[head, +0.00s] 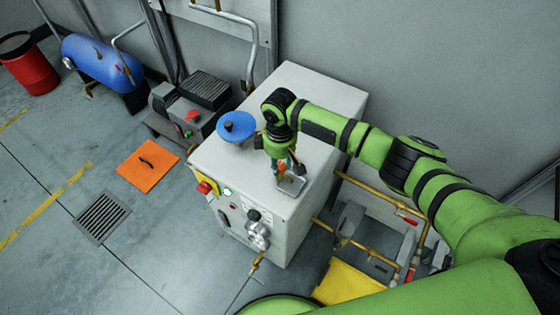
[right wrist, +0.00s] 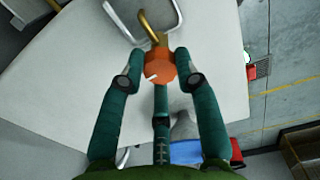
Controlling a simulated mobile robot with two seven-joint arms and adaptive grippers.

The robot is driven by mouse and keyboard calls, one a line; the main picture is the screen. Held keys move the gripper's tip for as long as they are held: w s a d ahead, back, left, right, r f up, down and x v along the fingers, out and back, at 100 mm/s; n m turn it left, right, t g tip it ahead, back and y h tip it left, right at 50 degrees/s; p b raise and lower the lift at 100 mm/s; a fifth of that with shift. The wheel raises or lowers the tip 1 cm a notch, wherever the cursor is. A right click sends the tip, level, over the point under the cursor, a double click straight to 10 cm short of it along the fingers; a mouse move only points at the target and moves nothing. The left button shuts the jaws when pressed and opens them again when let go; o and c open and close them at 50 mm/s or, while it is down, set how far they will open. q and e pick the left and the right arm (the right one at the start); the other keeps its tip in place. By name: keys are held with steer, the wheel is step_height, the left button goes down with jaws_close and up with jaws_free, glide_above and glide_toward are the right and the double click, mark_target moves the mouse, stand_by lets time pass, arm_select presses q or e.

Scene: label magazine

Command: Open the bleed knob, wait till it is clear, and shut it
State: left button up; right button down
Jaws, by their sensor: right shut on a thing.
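A small metal tray (head: 292,187) sits under the pipe at the cabinet's front edge. I cannot make out any flow from the pipe. My left gripper is out of view.
A blue handwheel (head: 236,125) stands on the cabinet left of my gripper. The front has a red-and-yellow switch (head: 206,187) and a lit button (head: 227,192). Brass pipes (head: 375,195) run on the right. An orange mat (head: 147,160) lies on the floor.

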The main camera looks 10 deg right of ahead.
steer(key=n+p, duration=0.1)
steer(key=n, duration=0.5)
steer(key=shift+n, duration=0.3)
steer(key=n, duration=0.3)
steer(key=shift+n+p, duration=0.3)
steer(key=n, duration=0.3)
steer(key=shift+f+n, duration=0.1)
steer(key=shift+n, duration=0.2)
steer(key=n, duration=0.3)
steer(key=shift+n, duration=0.3)
steer(key=n+b, duration=0.1)
steer(key=n, duration=0.2)
steer(key=shift+n, duration=0.4)
steer(key=n+b, duration=0.1)
steer(key=n, duration=0.3)
steer(key=shift+s+n+b, duration=0.1)
steer(key=shift+n+b, duration=0.35)
steer(key=shift+n, duration=1.65)
